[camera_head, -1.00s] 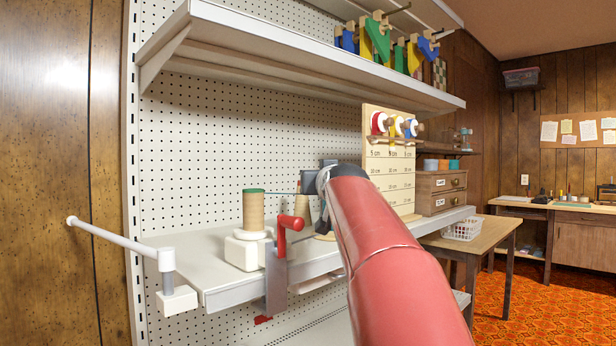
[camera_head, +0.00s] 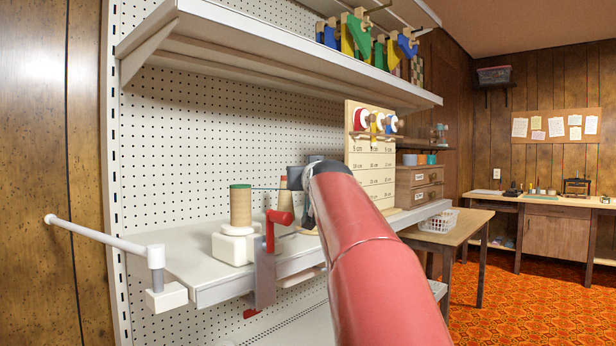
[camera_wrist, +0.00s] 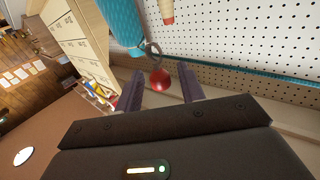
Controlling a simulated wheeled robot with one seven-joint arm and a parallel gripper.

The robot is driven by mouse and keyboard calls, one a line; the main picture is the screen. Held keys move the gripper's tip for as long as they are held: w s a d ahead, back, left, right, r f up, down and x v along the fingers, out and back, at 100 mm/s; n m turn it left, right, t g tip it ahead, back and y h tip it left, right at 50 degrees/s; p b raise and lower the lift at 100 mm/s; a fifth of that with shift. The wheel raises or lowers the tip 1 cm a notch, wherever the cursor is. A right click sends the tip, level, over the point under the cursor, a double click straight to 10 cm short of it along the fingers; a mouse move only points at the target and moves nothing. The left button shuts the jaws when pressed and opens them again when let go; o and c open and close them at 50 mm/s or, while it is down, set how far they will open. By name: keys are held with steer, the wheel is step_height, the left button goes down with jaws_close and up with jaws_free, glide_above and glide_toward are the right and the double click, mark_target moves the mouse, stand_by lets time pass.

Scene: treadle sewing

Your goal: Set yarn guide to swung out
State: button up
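In the wrist view a red ball knob (camera_wrist: 160,79) with a thin metal ring (camera_wrist: 153,50) above it looks like the yarn guide. My gripper (camera_wrist: 160,88) is open, with one finger on each side of the knob; I see gaps between knob and fingers. In the head view my red arm hides the knob and most of my gripper (camera_head: 308,185), which is over the shelf. A wooden spool with a green top (camera_head: 240,206) stands on a white base (camera_head: 236,245), left of my gripper. A red crank handle (camera_head: 279,216) is beside it.
The lower shelf (camera_head: 200,272) carries these parts, with an upper shelf (camera_head: 270,45) above. A white rod (camera_head: 98,236) sticks out left from the shelf corner. A teal cone (camera_wrist: 120,22) is close to my gripper. A measuring board (camera_head: 370,160) stands behind my arm.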

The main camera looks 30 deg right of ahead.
steer(key=b+v, duration=0.2)
steer(key=v, duration=0.5)
steer(key=shift+s+a, duration=0.15)
steer(key=shift+s, duration=0.25)
